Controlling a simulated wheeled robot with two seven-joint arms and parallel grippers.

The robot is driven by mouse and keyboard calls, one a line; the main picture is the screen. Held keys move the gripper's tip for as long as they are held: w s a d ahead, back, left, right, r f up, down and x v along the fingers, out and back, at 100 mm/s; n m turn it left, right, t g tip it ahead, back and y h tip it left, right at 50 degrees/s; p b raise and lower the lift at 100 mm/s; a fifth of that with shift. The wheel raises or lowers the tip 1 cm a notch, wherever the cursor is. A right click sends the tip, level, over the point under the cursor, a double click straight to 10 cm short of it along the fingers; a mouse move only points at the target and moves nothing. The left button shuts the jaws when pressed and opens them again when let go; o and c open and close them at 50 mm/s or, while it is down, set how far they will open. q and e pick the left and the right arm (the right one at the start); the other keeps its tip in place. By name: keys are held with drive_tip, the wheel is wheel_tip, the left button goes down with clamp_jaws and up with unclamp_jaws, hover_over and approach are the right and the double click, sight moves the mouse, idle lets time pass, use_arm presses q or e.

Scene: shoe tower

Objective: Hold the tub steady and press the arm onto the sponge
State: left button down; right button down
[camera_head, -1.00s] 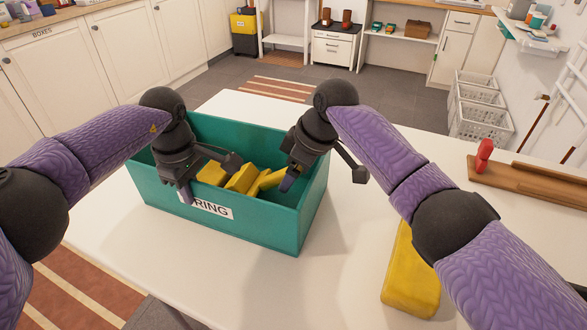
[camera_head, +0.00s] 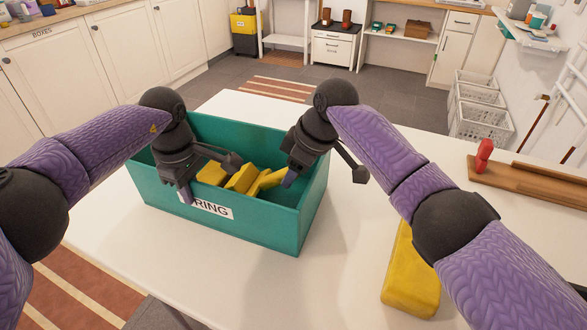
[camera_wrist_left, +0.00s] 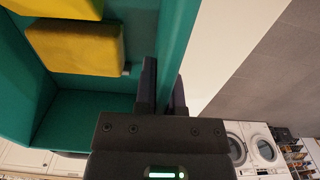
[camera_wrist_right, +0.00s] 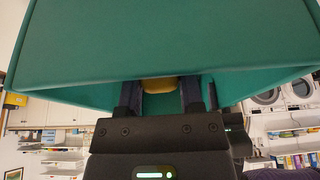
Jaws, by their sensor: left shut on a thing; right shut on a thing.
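The green tub (camera_head: 257,226) stands upright on the white table. My left gripper (camera_head: 186,192) is shut on its near long wall; in the left wrist view the fingers (camera_wrist_left: 163,88) straddle that wall. My right gripper (camera_head: 289,180) reaches down inside the tub's right end. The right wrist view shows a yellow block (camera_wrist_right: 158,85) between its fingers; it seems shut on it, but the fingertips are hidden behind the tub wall. A large yellow sponge (camera_head: 407,285) lies on the table at right, partly hidden by my right arm. Whether the arm touches it I cannot tell.
Other yellow blocks (camera_head: 240,178) lie in the tub. A wooden board (camera_head: 535,187) with a red piece (camera_head: 483,156) lies at the table's right. The white table (camera_head: 300,290) is clear in front of the tub.

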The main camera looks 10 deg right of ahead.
sight(271, 176)
drive_tip(key=shift+r, duration=0.15)
idle(0.6)
drive_tip(key=a+r, duration=0.1)
drive_tip(key=w+a+r, duration=0.2)
drive_tip(key=shift+a+r, duration=0.5)
drive_tip(key=shift+a, duration=0.2)
drive_tip(key=shift+c, duration=1.2)
unclamp_jaws()
drive_tip(key=shift+d, duration=0.1)
drive_tip(key=v, duration=1.1)
drive_tip(key=shift+d+r, duration=0.25)
drive_tip(key=shift+r, duration=0.1)
